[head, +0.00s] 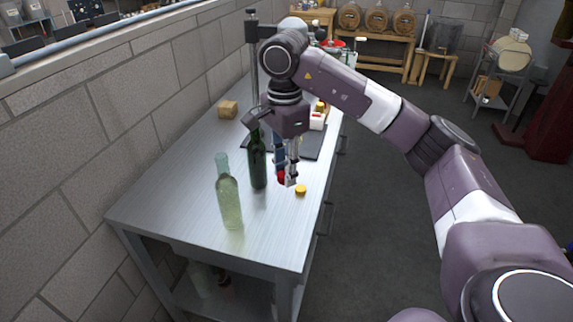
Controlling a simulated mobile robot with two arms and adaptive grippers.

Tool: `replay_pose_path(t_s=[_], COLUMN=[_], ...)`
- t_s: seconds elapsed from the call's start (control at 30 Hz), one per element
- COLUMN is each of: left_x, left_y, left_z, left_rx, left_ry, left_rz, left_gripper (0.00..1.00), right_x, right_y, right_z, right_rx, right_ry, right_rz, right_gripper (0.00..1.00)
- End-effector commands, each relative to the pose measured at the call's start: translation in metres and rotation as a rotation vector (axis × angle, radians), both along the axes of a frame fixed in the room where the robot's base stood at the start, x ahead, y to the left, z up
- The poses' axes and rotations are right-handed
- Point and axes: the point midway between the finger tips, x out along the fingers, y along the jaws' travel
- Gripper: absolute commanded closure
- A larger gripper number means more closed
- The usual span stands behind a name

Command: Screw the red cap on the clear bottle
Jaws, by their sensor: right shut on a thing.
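The clear bottle (230,203) stands upright near the front of the steel table, its neck open at the top. My right gripper (285,178) points down, to the right of the dark green bottle and behind and to the right of the clear bottle. It is shut on the red cap (281,177), which shows at its fingertips. The fingers partly hide the cap, and I cannot tell how high above the table it is. My left gripper is not in view.
The dark green bottle (257,162) stands between the clear bottle and my right gripper. A yellow cap (300,190) lies near the table's right edge. A wooden block (228,109) sits farther back by the wall. The steel table (165,205) is bare at its front left.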

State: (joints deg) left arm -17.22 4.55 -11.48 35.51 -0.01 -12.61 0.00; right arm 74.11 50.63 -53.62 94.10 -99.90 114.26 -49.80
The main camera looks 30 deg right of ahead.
Motion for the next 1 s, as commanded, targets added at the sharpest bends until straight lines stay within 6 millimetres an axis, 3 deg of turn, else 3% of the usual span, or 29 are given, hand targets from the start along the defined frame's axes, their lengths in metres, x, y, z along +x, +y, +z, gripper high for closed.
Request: replay_pose_path(t_s=[0.17,0.3,0.53,0.7,1.0], left_x=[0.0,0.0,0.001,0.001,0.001], left_y=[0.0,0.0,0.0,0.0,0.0], left_z=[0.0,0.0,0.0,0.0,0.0], left_rx=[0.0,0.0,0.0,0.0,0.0], left_ry=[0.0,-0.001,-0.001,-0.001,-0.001], left_rz=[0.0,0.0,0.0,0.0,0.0], left_gripper=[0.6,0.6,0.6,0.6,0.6], right_x=[-0.026,-0.058,-0.114,-0.138,-0.144], right_y=[0.038,0.07,0.107,0.119,0.122], right_z=[-0.019,-0.036,-0.059,-0.067,-0.068], right_rx=[-0.023,-0.031,-0.016,-0.003,0.003], right_ry=[-0.009,-0.006,0.007,0.013,0.012], right_rz=[0.419,0.816,1.352,1.559,1.614], right_gripper=[0.82,0.82,0.82,0.82,0.82])
